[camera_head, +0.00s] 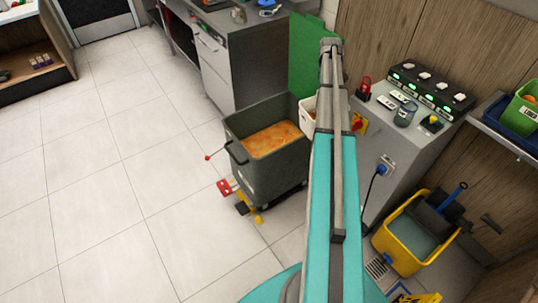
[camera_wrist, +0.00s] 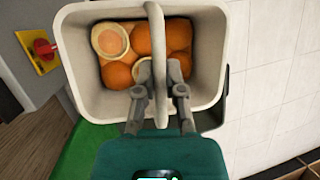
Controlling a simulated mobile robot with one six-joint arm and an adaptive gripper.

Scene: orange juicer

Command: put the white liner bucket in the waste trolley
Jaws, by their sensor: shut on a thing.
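The grey waste trolley (camera_head: 246,168) stands on the floor near the middle of the head view, with orange pulp-like waste inside. The white liner bucket (camera_wrist: 209,50) fills much of the wrist view and holds several orange fruit pieces. A strip of the bucket (camera_head: 306,122) shows beside the trolley's right rim in the head view; my arm hides the rest. My gripper (camera_wrist: 160,92) is shut on the bucket's grey handle, over its opening. The head view does not show whether bucket and trolley touch.
A grey control cabinet (camera_head: 382,150) with chargers stands right of my arm. A yellow mop bucket (camera_head: 402,249) is at lower right. A green panel (camera_head: 303,55) and a counter (camera_head: 232,62) are behind the trolley. The tiled floor at left is clear.

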